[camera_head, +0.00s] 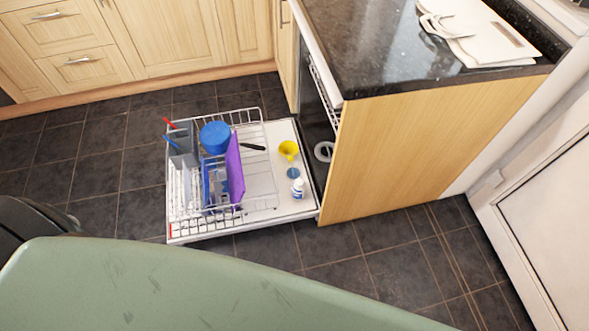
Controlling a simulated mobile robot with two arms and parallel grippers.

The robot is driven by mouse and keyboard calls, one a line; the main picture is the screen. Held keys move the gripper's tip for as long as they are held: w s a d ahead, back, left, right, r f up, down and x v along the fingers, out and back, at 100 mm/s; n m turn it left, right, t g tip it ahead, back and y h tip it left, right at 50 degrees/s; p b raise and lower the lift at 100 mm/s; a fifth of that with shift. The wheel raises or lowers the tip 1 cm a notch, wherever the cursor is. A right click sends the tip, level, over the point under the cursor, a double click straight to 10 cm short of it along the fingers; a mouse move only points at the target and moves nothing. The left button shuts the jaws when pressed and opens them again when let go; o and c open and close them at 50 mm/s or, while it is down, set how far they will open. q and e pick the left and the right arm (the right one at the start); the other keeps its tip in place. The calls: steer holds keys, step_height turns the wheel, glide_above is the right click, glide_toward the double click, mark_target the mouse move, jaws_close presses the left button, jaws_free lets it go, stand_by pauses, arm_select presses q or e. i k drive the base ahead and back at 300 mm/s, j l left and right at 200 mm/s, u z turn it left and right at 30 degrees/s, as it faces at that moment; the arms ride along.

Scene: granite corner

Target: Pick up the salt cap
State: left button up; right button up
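The salt cap may be the small round blue piece (293,173) on the open dishwasher door (262,131); it is too small to be sure. A small white bottle with blue on it (297,188) stands just in front of it, and a yellow cup-like item (288,149) is just behind it. Neither of my grippers is in view.
A pulled-out dish rack (222,209) holds a blue bowl (215,137), a purple board (235,170) and a grey cutlery holder (183,144). A black granite counter (385,55) stands right. A green surface (180,290) fills the foreground. Dark tiled floor (125,175) is clear at left.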

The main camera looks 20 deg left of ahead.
mark_target(293, 173)
steer(key=i+j+z, duration=0.2)
steer(key=j, duration=0.45)
steer(key=j+z, duration=0.2)
steer(key=j, duration=0.4)
